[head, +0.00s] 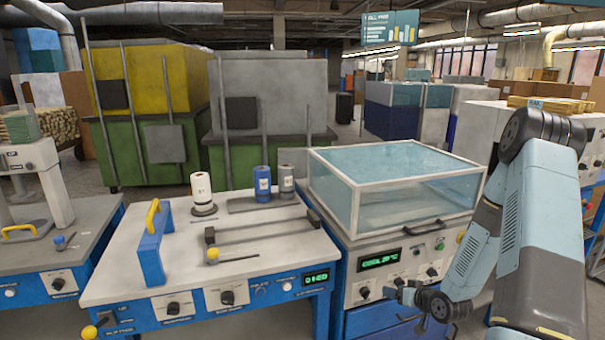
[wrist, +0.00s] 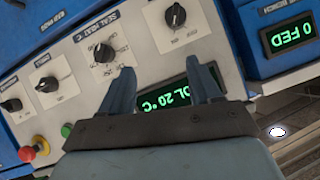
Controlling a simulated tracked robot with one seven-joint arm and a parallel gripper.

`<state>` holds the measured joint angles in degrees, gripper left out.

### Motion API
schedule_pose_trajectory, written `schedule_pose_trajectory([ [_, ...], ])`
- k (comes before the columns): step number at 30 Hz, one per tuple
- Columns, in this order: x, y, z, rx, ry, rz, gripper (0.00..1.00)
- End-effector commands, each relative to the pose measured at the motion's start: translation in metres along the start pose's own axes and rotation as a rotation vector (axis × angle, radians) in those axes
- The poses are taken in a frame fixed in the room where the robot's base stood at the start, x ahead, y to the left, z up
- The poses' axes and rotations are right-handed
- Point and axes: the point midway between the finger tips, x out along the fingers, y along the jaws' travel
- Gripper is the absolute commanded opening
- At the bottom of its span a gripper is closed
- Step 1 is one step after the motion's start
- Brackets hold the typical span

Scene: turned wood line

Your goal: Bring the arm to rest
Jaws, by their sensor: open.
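My arm stands at the right in the head view, bent down from its upper joint. My gripper (head: 397,290) is low in front of the control panel of the glass-lidded machine (head: 330,196). In the wrist view my gripper (wrist: 165,88) shows two fingers spread apart with nothing between them. Behind the fingers are the panel's knobs and a green display (wrist: 172,97). The display is partly hidden by a finger. Whether the fingers touch the panel cannot be told.
A workbench (head: 120,285) with a blue handle frame (head: 151,258), a white roll (head: 202,192) and blue and grey spools stands to the left. A red button (wrist: 27,153) and a green button show on the panel. A crate-topped cabinet stands behind my arm.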

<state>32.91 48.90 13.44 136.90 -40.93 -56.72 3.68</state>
Motion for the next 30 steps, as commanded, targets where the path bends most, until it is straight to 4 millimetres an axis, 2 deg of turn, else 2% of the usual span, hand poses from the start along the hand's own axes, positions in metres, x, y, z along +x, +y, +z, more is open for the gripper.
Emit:
schedule_pose_trajectory([
  [1, -0.004, 0.0, -0.012, -0.028, -0.019, 0.018, 0.63],
  [14, -0.05, -0.007, -0.088, -0.173, -0.193, 0.188, 0.63],
  [23, -0.098, -0.025, -0.14, -0.216, -0.277, 0.308, 0.63],
  [30, -0.145, -0.05, -0.173, -0.217, -0.328, 0.39, 0.63],
])
